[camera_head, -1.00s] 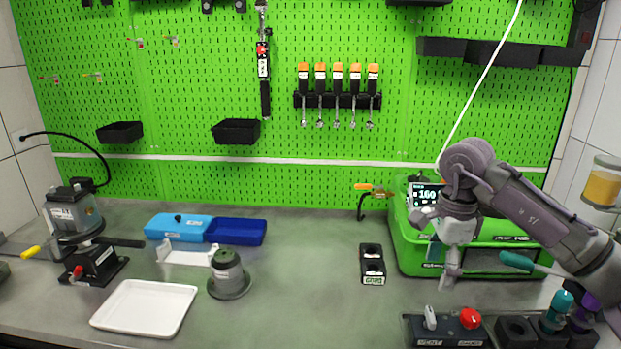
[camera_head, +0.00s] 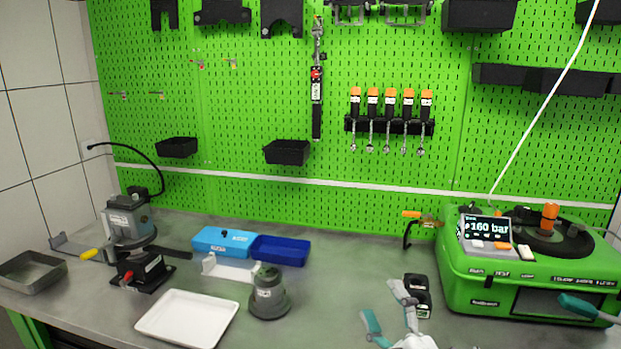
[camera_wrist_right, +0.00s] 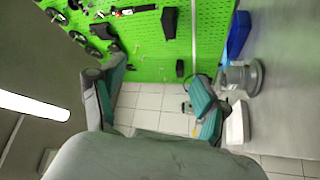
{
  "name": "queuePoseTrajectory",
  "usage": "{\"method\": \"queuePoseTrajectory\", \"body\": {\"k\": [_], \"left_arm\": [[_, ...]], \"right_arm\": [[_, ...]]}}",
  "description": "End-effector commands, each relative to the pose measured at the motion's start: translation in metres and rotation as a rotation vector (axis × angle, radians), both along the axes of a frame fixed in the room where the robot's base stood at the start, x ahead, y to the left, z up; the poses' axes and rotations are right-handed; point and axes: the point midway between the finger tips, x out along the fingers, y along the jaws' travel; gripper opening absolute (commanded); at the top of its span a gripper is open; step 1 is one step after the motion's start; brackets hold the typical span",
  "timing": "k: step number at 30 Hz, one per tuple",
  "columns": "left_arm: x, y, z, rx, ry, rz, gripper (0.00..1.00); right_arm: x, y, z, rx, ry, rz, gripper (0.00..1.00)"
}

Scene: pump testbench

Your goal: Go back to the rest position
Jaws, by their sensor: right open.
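My right gripper (camera_head: 385,303) shows at the bottom edge of the head view, with its grey and teal fingers spread and nothing between them. My left gripper is not in view.
A grey round part (camera_head: 269,296), a white tray (camera_head: 187,318), a blue box (camera_head: 280,250) and a black clamp stand (camera_head: 145,272) are on the bench left of the gripper. The pump display reads 160 bar. Bare bench (camera_head: 335,285) lies between the round part and the block.

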Motion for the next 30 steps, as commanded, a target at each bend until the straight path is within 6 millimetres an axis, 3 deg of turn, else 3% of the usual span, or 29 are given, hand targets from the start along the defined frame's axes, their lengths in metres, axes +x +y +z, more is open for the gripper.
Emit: {"method": "queuePoseTrajectory", "body": {"k": [1, 6, 10, 18, 25, 30], "left_arm": [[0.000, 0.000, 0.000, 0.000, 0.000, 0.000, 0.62], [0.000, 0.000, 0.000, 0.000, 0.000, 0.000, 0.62], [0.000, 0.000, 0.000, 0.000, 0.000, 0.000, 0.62], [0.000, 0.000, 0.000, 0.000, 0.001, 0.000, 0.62], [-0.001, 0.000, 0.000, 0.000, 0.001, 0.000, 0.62], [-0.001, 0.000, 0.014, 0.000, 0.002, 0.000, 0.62]], "right_arm": [[-0.007, -0.020, -0.034, 0.114, 0.161, -0.074, 0.75], [-0.055, -0.066, -0.139, 0.400, 0.640, -0.301, 0.75], [-0.107, -0.081, -0.196, 0.534, 0.920, -0.430, 0.75], [-0.201, -0.086, -0.255, 0.679, 1.304, -0.607, 0.75], [-0.275, -0.083, -0.278, 0.750, 1.565, -0.727, 0.75], [-0.261, -0.081, -0.311, 0.738, 1.579, -0.735, 0.75]]}}
